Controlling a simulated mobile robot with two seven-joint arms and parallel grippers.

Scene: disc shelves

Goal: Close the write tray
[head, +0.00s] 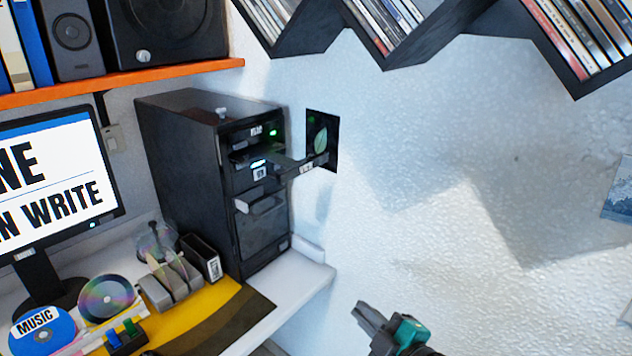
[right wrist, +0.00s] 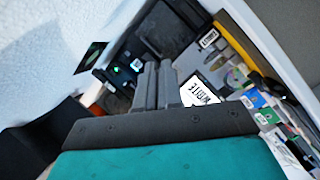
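A black disc tower (head: 190,180) stands on the white desk against the wall. From its upper front a dark thin tray (head: 305,165) sticks out far, with a small label at its end. Below it a paler slanted front (head: 260,201) juts out a little. The small labels are too blurred to tell which one is the write tray. My right gripper (head: 364,314) is below and right of the tower, apart from it. Its fingers (right wrist: 157,80) look closed together with nothing between them. The tower also shows in the right wrist view (right wrist: 163,28). My left gripper is out of view.
A monitor (head: 50,170) stands left of the tower. Discs (head: 106,297), a grey rack (head: 170,285) and a small black box (head: 200,257) lie in front. Disc shelves (head: 420,40) hang above. A dark wall plate (head: 322,140) is behind the long tray. Room right of the tower is free.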

